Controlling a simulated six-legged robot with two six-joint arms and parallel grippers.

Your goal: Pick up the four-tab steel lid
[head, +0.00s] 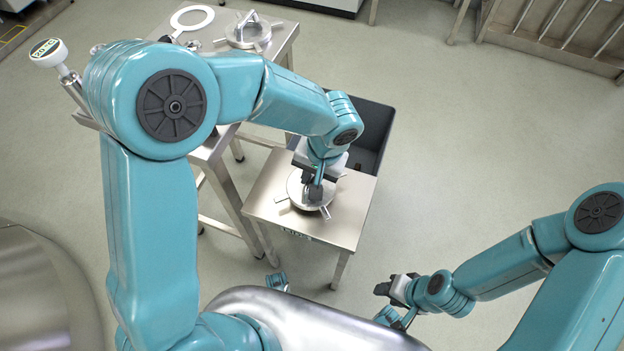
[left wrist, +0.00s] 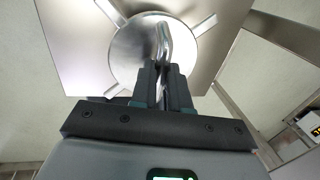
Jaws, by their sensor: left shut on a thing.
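The steel lid (head: 297,190) is a round disc with flat tabs sticking out and a bar handle on top. It is at the small steel table (head: 262,205); I cannot tell whether it rests on the top or is just clear of it. My left gripper (head: 313,191) points down over it, shut on the handle. In the left wrist view the fingers (left wrist: 165,88) close around the bent handle bar above the lid (left wrist: 130,50). Three tabs show there; the gripper hides part of the rim. My right gripper (head: 392,288) hangs apart at lower right; its finger gap is unclear.
A dark grey bin (head: 375,125) stands behind the small table. A white-headed gauge (head: 46,52) stands at far left. The floor to the right is clear.

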